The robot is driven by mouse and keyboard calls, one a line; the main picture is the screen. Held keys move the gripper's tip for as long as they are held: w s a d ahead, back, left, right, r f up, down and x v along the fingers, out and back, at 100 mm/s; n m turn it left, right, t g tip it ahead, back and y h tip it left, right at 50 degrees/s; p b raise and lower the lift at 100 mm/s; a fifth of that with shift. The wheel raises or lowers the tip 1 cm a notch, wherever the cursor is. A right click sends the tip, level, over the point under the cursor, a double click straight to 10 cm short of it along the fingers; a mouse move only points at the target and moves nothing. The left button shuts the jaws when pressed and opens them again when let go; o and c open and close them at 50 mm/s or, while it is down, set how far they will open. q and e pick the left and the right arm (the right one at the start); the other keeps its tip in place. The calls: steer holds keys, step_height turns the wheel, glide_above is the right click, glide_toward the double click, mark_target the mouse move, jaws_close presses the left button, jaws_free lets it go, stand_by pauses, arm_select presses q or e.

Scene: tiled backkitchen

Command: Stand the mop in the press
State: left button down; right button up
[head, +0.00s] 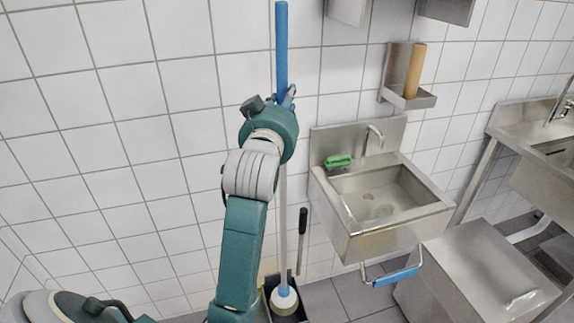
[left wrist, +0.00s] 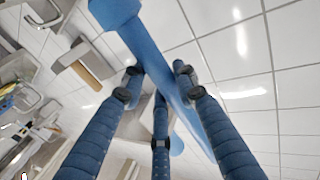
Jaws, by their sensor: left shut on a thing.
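The mop stands nearly upright, with a blue grip (head: 281,45) at its top, a pale pole and a round whitish head (head: 284,299) with a blue collar at the bottom. My left gripper (head: 287,97) is shut on the blue grip. In the left wrist view my left gripper (left wrist: 157,82) has its fingers around the blue grip (left wrist: 148,52). The dark press (head: 319,297), with a black upright handle, is at the bottom edge, partly behind my arm. The mop head overlaps its opening; whether it rests inside I cannot tell. My right gripper is out of view.
A steel wall basin (head: 382,201) with a green item (head: 338,161) on its rim is right of the mop. A blue-and-steel bar (head: 396,276) hangs below it. A steel box (head: 478,274) stands farther right. Tiled wall is close behind the mop.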

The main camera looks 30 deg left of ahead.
arm_select(q)
step_height(320, 180, down, 10)
steer(key=shift+r, duration=0.25)
steer(key=shift+f, duration=2.25)
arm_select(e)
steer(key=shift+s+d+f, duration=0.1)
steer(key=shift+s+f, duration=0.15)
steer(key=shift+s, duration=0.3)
arm_select(q)
steer(key=shift+s+f, duration=0.1)
steer(key=shift+f, duration=0.05)
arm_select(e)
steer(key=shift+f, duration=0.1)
arm_select(q)
steer(key=c, duration=1.3)
jaws_free()
steer(key=shift+f, duration=0.2)
steer(key=shift+c, duration=0.2)
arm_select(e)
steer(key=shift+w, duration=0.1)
arm_select(q)
steer(key=shift+r, duration=0.15)
